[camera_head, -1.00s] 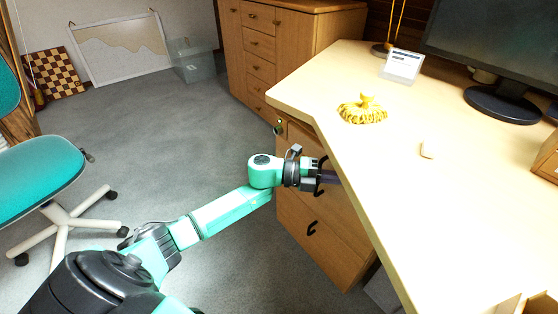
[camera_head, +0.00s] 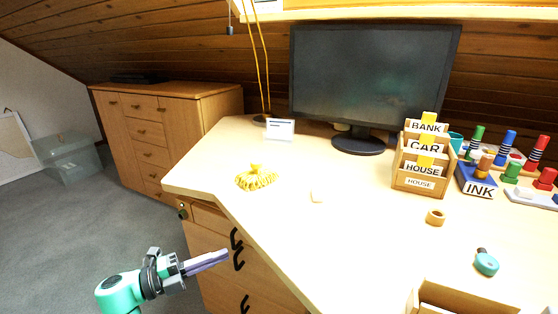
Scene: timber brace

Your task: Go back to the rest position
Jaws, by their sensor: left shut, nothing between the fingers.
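My left gripper (camera_head: 222,256) is shut and empty, its purple-grey fingers together and pointing right. It is at the lower left, in front of the wooden drawer unit (camera_head: 215,285) under the desk. It shows apart from the black drawer handles (camera_head: 236,240). Only the end of my turquoise left arm is in view. My right gripper is not in view.
The desk (camera_head: 330,235) bears a yellow knitted-looking item (camera_head: 256,178), a monitor (camera_head: 372,75), a letter rack (camera_head: 421,172), stamps and a small brown ring (camera_head: 436,217). A cabinet (camera_head: 150,150) and plastic box (camera_head: 68,160) stand behind. Grey floor (camera_head: 60,235) is clear at left.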

